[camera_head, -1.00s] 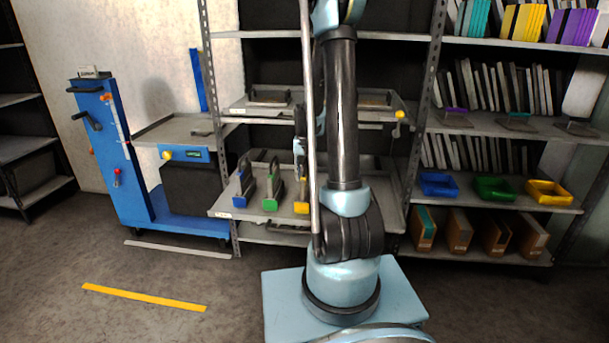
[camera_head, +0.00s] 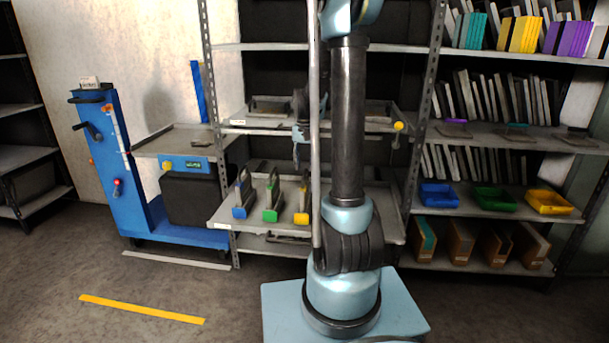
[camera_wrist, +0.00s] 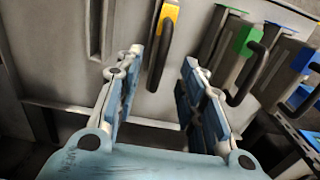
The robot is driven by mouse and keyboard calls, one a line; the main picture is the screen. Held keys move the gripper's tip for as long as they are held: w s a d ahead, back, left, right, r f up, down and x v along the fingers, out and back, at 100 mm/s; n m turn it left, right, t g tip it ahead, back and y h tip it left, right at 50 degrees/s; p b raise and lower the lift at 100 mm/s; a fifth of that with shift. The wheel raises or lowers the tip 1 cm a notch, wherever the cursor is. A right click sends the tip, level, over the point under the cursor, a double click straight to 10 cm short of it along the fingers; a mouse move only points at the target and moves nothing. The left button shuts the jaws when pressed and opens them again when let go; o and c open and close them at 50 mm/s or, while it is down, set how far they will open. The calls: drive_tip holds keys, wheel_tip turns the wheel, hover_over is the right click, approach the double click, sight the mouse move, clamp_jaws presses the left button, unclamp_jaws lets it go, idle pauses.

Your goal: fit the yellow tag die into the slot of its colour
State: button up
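The yellow tag die (camera_head: 302,207) stands upright on the lower pull-out tray, at the right end of a row with a green-tagged die (camera_head: 271,206) and a blue-tagged die (camera_head: 241,201). My gripper (camera_head: 301,140) hangs above the yellow die in the head view, partly hidden by my arm. In the wrist view my gripper (camera_wrist: 160,65) is open. The yellow die's dark handle (camera_wrist: 161,55) shows between its spread fingers, with clear gaps on both sides. The yellow tag (camera_wrist: 169,13) lies toward the top of that view. I cannot pick out the yellow slot with certainty.
An upper pull-out shelf (camera_head: 238,120) holds flat plates above the dies. Blue, green and yellow bins (camera_head: 549,202) stand on the right rack. A blue cart (camera_head: 112,165) with a side table (camera_head: 172,141) stands left. Floor is free around the yellow stripe (camera_head: 140,310).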

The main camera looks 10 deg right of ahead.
wheel_tip(320, 180, up, 2)
drive_tip(key=shift+r, duration=0.15)
drive_tip(key=shift+s+r, duration=0.15)
drive_tip(key=s+r+n+t, duration=0.1)
drive_tip(key=s+r, duration=0.1)
drive_tip(key=s, duration=0.8)
drive_tip(key=s+r+n, duration=0.1)
drive_tip(key=s+r, duration=0.1)
drive_tip(key=s, duration=0.8)
drive_tip(key=s+f+n, duration=0.1)
drive_tip(key=s+f, duration=0.3)
drive_tip(key=s, duration=0.3)
drive_tip(key=s+f+t, duration=0.1)
drive_tip(key=s+f, duration=0.3)
drive_tip(key=s, duration=0.3)
drive_tip(key=shift+s+n, duration=0.25)
drive_tip(key=shift+n, duration=0.15)
drive_tip(key=shift+w+f, duration=0.25)
drive_tip(key=shift+w, duration=0.2)
